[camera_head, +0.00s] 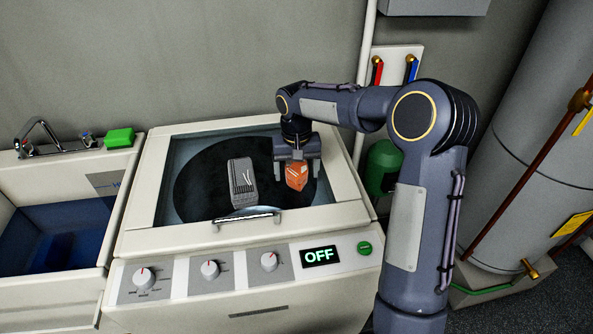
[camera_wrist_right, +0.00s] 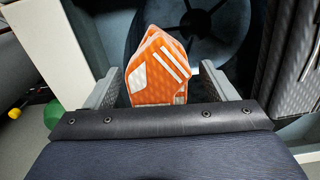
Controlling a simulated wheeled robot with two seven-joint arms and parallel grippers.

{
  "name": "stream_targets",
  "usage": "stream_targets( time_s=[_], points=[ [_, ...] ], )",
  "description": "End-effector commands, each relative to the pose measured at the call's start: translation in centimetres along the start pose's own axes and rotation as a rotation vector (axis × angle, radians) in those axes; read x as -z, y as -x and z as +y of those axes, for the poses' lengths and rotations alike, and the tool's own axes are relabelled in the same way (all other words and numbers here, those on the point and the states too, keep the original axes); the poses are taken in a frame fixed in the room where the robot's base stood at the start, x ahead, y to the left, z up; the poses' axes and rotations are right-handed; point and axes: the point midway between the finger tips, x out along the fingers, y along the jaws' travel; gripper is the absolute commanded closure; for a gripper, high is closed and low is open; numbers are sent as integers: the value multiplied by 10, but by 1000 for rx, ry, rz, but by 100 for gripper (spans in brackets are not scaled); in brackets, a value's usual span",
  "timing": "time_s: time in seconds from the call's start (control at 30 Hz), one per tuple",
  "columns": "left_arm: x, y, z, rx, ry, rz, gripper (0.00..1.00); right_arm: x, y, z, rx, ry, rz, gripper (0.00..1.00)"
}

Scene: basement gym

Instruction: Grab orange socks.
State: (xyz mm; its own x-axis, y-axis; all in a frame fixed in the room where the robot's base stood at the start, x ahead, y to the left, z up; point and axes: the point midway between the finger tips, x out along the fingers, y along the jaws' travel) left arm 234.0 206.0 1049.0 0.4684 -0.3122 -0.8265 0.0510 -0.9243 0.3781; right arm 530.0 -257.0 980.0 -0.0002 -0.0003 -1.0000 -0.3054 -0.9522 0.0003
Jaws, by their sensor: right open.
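The orange socks (camera_head: 296,176), folded and marked with white stripes, are over the right part of the washer's dark round drum area. They also show in the right wrist view (camera_wrist_right: 157,78), between the two fingers. My right gripper (camera_head: 297,158) points down at the socks. Its jaws (camera_wrist_right: 162,72) are open, one finger on each side, with a gap beside the socks on the right. Whether the fingers touch the socks is unclear. My left gripper is out of view.
A grey striped pair of socks (camera_head: 242,183) lies left of the gripper. The washer (camera_head: 150,237) has a front handle (camera_head: 246,218), knobs and an OFF display (camera_head: 320,256). A sink (camera_head: 60,206) with a green block (camera_head: 119,138) stands left; a large tank (camera_head: 540,140) stands right.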

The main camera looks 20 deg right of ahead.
Motion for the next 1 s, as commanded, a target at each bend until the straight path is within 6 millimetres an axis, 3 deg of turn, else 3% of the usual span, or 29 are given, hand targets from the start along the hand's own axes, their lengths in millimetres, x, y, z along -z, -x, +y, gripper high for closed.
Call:
stream_targets(
  time_s=[0.1,0.47,0.77,1.0],
  points=[
    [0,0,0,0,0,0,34,0,0,0,0,0,0,23],
    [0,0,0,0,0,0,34,0,0,0,0,0,0,70],
    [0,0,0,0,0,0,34,0,3,0,1,-1,1,70],
    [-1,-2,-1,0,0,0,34,1,28,-1,2,0,4,70]
  ],
)
